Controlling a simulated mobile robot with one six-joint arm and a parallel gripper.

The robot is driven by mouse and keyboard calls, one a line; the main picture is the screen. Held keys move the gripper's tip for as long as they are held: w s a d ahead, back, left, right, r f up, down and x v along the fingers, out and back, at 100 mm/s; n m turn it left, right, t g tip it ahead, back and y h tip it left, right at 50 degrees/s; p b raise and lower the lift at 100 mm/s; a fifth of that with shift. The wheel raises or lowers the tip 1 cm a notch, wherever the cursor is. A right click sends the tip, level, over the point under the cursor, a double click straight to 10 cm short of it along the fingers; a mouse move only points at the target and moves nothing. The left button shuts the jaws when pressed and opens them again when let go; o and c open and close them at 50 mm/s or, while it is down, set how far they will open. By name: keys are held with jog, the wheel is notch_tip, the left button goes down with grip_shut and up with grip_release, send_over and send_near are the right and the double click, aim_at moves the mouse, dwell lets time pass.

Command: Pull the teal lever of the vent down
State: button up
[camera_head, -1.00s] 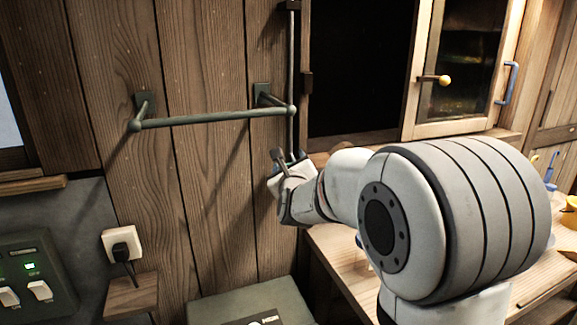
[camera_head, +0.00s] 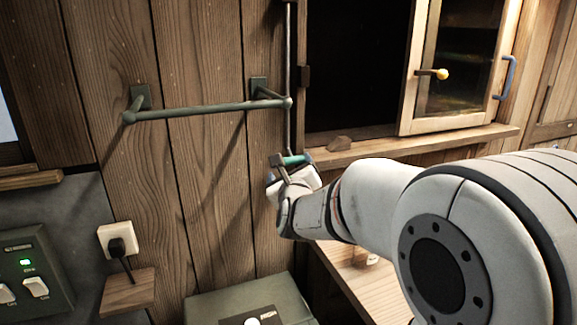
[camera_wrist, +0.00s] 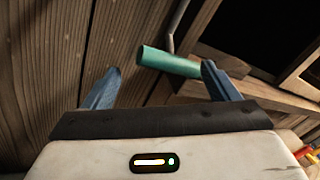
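The teal lever (camera_head: 294,160) is a short teal grip at the lower end of a thin metal rod (camera_head: 289,80) along the plank wall. In the wrist view the lever (camera_wrist: 170,63) lies across the space at my fingertips. Its left end is free between them; its right part reaches the right finger. I cannot tell whether they touch. My gripper (camera_wrist: 161,68) is open, with its two blue-grey fingers apart. In the head view my gripper (camera_head: 280,167) is right at the lever and partly hides it. The vent itself is not clearly seen.
A green wall rail (camera_head: 205,110) sticks out left of the rod. A dark opening (camera_head: 355,65) and a glass-door cabinet (camera_head: 460,60) are at right. Below are a green box (camera_head: 250,300) and a wooden worktop (camera_head: 350,275). A wall socket (camera_head: 118,240) is at left.

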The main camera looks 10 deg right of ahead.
jog(key=shift+s+a+r, duration=0.15)
jog(key=shift+s, duration=1.25)
jog(key=s+d+f+n+g+p, duration=0.1)
jog(key=s+f+n+g, duration=0.3)
jog(key=s+n, duration=0.5)
jog(key=s+d+f+n+g+y+p, duration=0.1)
jog(key=s+f+n+g, duration=0.3)
jog(key=s+n, duration=0.6)
jog(key=s+d+f+n+g+p, duration=0.1)
jog(key=s+f+n+g, duration=0.4)
jog(key=n, duration=0.7)
jog(key=s+g, duration=0.2)
jog(key=s, duration=0.2)
jog(key=shift+s+y, duration=0.3)
